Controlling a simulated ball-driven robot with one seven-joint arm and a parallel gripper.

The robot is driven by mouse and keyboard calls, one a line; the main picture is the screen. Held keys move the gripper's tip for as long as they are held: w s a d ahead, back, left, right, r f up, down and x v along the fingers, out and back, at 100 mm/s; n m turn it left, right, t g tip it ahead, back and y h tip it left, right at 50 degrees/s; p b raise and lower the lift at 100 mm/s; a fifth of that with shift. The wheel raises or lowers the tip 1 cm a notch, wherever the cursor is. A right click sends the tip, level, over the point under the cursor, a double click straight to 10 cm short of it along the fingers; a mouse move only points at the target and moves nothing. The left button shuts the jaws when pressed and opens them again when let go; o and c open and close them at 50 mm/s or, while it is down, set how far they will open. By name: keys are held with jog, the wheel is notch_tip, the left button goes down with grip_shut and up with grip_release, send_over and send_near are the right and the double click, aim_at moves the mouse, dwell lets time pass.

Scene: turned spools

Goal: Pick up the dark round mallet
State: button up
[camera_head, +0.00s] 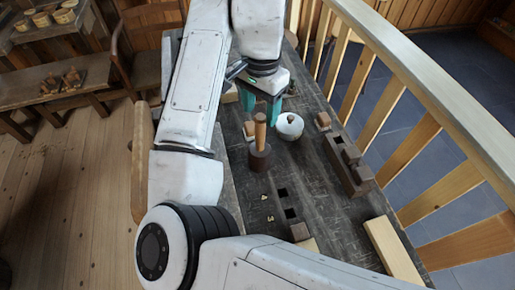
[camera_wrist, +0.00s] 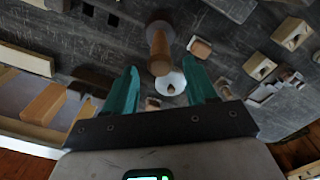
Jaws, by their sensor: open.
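The dark round mallet (camera_head: 260,160) stands head-down on the dark worktop, with its pale wooden handle pointing up. In the wrist view the mallet's handle (camera_wrist: 159,45) shows end-on just beyond the fingertips, roughly midway between them, with the dark head partly hidden behind it. My gripper (camera_head: 262,108) has teal fingers and is behind the mallet in the head view, apart from it. In the wrist view my gripper (camera_wrist: 162,70) is open, with nothing held between the fingers.
A white lidded pot (camera_head: 289,127) stands close to the mallet's right. A small wooden block (camera_head: 249,129) is at its left. A dark slotted block (camera_head: 350,167) lies along the right side, by a wooden railing (camera_head: 420,75). The worktop (camera_head: 330,225) in front is partly clear.

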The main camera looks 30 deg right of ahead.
aim_at(260, 128)
jog(key=shift+f+p, duration=0.55)
jog(key=shift+f, duration=2.8)
jog(key=shift+c, duration=0.3)
grip_shut()
